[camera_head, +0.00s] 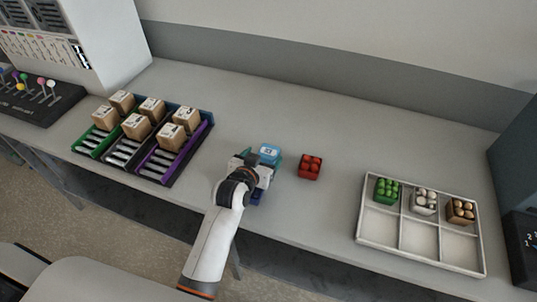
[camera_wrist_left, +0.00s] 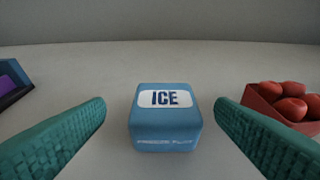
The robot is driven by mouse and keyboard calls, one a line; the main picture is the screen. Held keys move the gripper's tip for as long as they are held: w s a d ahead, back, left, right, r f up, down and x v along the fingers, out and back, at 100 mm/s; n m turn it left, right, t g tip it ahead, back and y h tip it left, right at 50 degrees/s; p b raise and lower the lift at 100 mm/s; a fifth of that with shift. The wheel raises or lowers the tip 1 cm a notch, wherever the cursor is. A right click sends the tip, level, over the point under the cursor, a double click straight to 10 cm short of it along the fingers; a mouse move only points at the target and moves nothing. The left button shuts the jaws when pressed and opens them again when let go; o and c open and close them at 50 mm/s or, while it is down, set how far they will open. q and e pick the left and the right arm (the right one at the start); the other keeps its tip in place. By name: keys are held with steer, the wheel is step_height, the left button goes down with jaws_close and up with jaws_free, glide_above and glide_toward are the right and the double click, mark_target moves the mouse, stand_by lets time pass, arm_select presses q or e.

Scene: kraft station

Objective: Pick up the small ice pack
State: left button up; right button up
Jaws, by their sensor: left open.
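The small ice pack (camera_head: 269,151) is a blue block with a white label reading ICE. It sits on the grey table just beyond my left gripper (camera_head: 262,163) in the head view. In the left wrist view the ice pack (camera_wrist_left: 165,122) stands upright in the middle. The green textured fingers of my left gripper (camera_wrist_left: 160,125) are spread on either side of it, with visible gaps between them and the pack. My left gripper is open and empty. My right gripper is not in view.
A red container of red balls (camera_head: 309,167) stands close to the right of the ice pack. A rack with several brown boxes (camera_head: 183,158) is at left. A white divided tray (camera_head: 370,233) with small filled containers is at right. The table behind the pack is clear.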

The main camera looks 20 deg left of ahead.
mark_target(267, 154)
arm_select(q)
steer(key=shift+p+x, duration=0.35)
steer(key=shift+x, duration=1.85)
steer(key=shift+d, duration=0.2)
steer(key=c, duration=1.1)
